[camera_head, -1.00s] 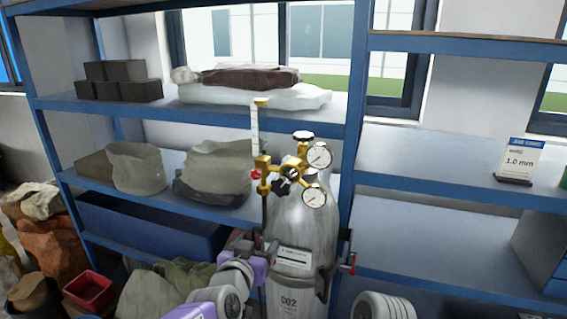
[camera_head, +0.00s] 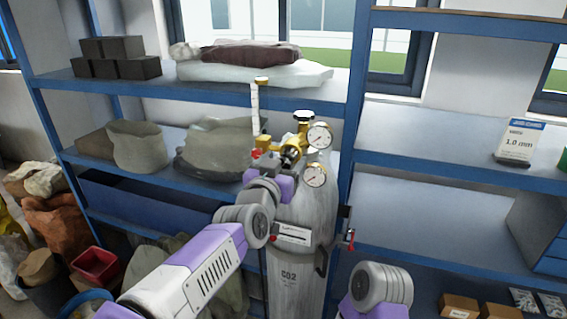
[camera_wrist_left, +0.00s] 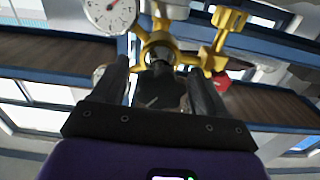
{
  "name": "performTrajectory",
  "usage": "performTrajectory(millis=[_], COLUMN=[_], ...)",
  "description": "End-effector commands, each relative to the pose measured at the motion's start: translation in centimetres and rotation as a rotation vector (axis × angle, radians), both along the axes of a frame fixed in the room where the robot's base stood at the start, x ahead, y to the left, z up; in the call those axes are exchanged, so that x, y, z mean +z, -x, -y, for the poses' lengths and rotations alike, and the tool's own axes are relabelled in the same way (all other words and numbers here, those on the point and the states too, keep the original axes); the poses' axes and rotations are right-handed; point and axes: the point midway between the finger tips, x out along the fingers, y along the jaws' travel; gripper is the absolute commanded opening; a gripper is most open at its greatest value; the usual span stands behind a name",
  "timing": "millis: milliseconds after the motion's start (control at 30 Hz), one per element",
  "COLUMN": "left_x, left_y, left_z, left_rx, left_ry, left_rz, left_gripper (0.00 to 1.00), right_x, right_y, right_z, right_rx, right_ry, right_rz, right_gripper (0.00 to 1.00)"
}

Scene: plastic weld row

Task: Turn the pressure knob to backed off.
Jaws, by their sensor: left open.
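The pressure knob is the dark knob on the front of the brass regulator (camera_head: 303,131) on top of the grey CO2 cylinder (camera_head: 292,262). In the head view my left gripper (camera_head: 280,163) is up at the regulator and hides much of the knob. In the left wrist view the dark knob (camera_wrist_left: 158,82) sits between the two black fingers (camera_wrist_left: 160,92), below the brass body. The fingers are apart on either side of it; I cannot tell whether they touch it. My right gripper is out of the picture.
Two round gauges (camera_head: 319,136) sit right of the knob, and a clear flow tube (camera_head: 255,105) rises at left. A blue shelf post (camera_head: 345,185) stands close behind the cylinder. A 1.0 mm sign (camera_head: 519,142) stands on the right shelf, otherwise mostly clear.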

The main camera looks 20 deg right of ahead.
Motion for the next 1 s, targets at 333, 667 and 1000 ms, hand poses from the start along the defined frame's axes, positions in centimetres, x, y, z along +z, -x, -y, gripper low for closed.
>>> performTrajectory(millis=[333, 667, 1000], left_x=[-0.06, -0.06, -0.06], left_y=[-0.14, -0.12, -0.18], left_z=[0.08, 0.07, 0.01], left_rx=[0.0, 0.0, 0.001], left_ry=[-0.001, -0.001, 0.052], left_rz=[-0.001, 0.0, -0.036], left_gripper=[0.64, 0.18, 0.18], right_x=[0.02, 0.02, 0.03], right_y=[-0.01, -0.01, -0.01], right_z=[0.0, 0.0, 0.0], right_rx=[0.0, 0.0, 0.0], right_ry=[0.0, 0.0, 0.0], right_rz=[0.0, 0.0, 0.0], right_gripper=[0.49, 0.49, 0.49])
